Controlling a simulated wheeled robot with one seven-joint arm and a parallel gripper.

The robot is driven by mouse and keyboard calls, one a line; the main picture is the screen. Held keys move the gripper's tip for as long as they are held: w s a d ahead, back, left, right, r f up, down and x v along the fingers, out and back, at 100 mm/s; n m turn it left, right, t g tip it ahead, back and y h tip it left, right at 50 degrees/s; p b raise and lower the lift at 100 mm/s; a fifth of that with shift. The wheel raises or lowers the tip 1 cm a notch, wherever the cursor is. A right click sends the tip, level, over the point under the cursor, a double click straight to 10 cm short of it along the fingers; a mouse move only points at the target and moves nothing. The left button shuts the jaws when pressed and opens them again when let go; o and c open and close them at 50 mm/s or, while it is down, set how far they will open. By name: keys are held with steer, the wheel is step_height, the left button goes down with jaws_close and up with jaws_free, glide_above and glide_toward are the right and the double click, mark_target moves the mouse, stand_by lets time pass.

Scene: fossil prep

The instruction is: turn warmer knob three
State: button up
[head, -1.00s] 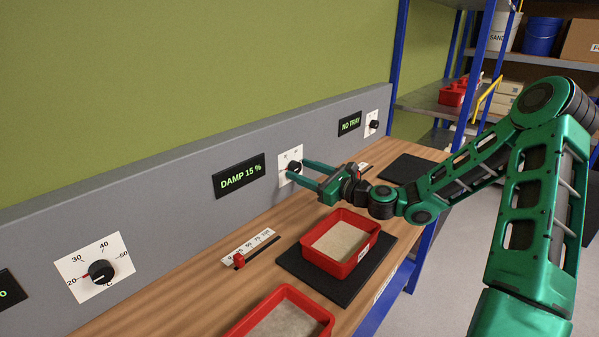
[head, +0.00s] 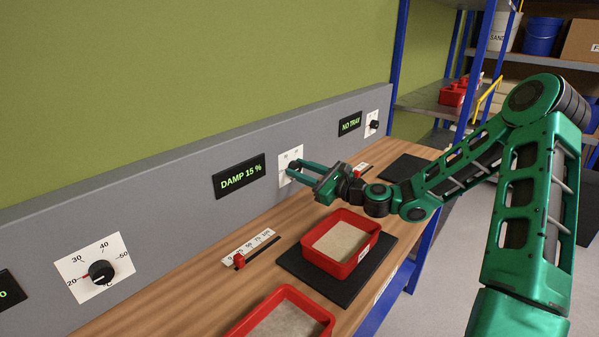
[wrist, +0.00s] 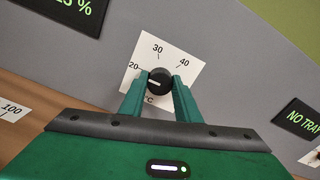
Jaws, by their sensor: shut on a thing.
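A black round knob (wrist: 159,81) sits on a white dial plate (wrist: 174,57) marked 20, 30 and 40 on the grey panel, to the right of the "DAMP 15 %" display (head: 239,177). In the wrist view the knob's pointer line is toward the left, near 20. My gripper (wrist: 160,87) has a green finger on each side of the knob and is shut on it. In the head view my gripper (head: 296,170) reaches the panel from the right, and its fingers hide most of the knob and part of the plate.
A red tray of sand (head: 341,243) stands on a black mat below my gripper. A second red tray (head: 282,312) is nearer. Another dial knob (head: 101,272) is at left, and a "NO TRAY" display (head: 349,124) is at right. A red slider (head: 239,260) lies on the bench.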

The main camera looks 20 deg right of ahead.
steer(key=shift+d+n, duration=0.1)
steer(key=shift+n, duration=1.1)
steer(key=o, duration=1)
steer(key=shift+o, duration=0.2)
